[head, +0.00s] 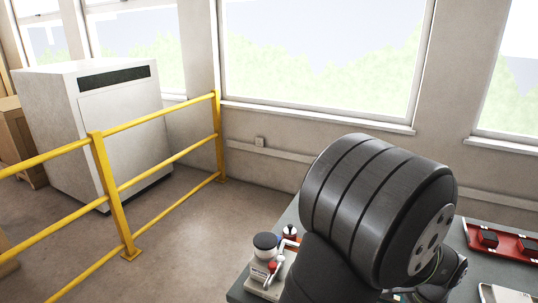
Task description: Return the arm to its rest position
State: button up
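My arm (375,205) shows large in the head view at the lower right, a dark grey rounded link with black bands. It stands in front of the grey table (243,291) and hides much of it. My gripper is not in view, so its opening and anything in it cannot be seen.
A small device with a black-topped white container (266,246) and red parts stands on the table left of my arm. A red tray (503,241) with black pieces lies at the right. A yellow railing (112,195) and white cabinet (95,125) stand at the left.

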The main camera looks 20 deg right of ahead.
jog(key=shift+r, duration=0.1)
notch_tip(320, 180, up, 6)
jog(key=shift+r, duration=0.1)
notch_tip(320, 180, down, 6)
jog(key=shift+a+r, duration=0.1)
jog(key=shift+s+d+f, duration=0.15)
jog(key=shift+s+d, duration=0.4)
jog(key=shift+s+d+f, duration=0.15)
jog(key=shift+s+d, duration=0.35)
jog(key=shift+d, duration=0.05)
jog(key=shift+d+r, duration=0.15)
jog(key=shift+r, duration=0.65)
notch_tip(320, 180, up, 29)
jog(key=w+m, duration=0.1)
jog(key=m, duration=0.5)
jog(key=shift+a+r, duration=0.2)
jog(key=shift+a, duration=0.25)
